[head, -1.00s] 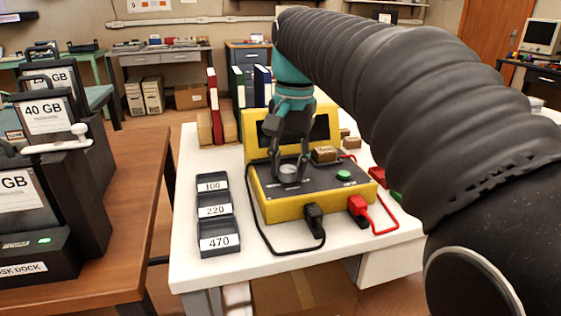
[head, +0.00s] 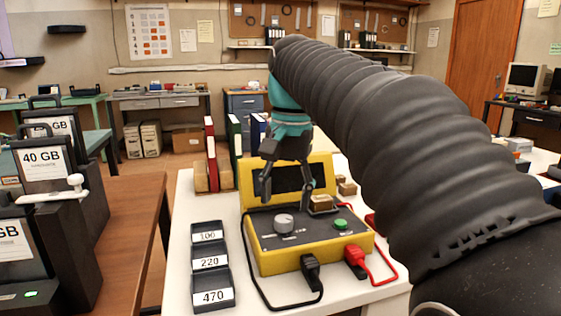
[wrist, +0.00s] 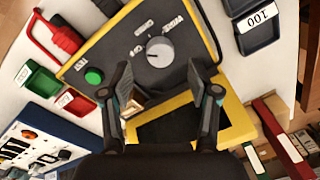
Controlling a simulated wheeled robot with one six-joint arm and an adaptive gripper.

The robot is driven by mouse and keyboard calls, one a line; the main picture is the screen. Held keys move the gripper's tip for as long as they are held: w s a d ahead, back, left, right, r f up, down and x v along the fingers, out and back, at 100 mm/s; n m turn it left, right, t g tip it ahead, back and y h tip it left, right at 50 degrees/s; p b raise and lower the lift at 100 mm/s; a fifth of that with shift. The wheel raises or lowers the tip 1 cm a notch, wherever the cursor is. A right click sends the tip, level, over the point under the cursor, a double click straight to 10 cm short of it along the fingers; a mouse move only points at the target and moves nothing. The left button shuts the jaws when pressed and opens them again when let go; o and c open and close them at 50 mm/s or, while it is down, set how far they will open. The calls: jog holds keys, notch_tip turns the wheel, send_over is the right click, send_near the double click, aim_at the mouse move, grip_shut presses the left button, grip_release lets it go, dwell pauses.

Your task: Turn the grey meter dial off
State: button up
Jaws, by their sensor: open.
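The grey meter dial (head: 284,222) is a round knob on the dark top panel of the yellow meter (head: 300,261). In the wrist view the dial (wrist: 159,51) has white labels beside it, one reading WIRE. I cannot tell for sure which label its pointer faces. My gripper (head: 286,196) is open and empty, raised above the panel behind the dial and apart from it. In the wrist view the dial lies just beyond the spread fingertips (wrist: 158,72), roughly centred between them. Nothing hides the dial.
A green button (head: 340,224) and a small brown block (head: 321,202) are on the panel right of the dial. Black (head: 310,270) and red (head: 356,257) plugs with cables are at the meter's front. Labelled trays (head: 211,262) stand left. Binders (head: 235,140) stand behind.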

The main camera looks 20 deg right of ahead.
aim_at(288, 219)
notch_tip(288, 219, up, 8)
jog(key=shift+s+d, duration=0.15)
jog(key=shift+d, duration=0.05)
jog(key=shift+f, duration=0.1)
dwell(0.5)
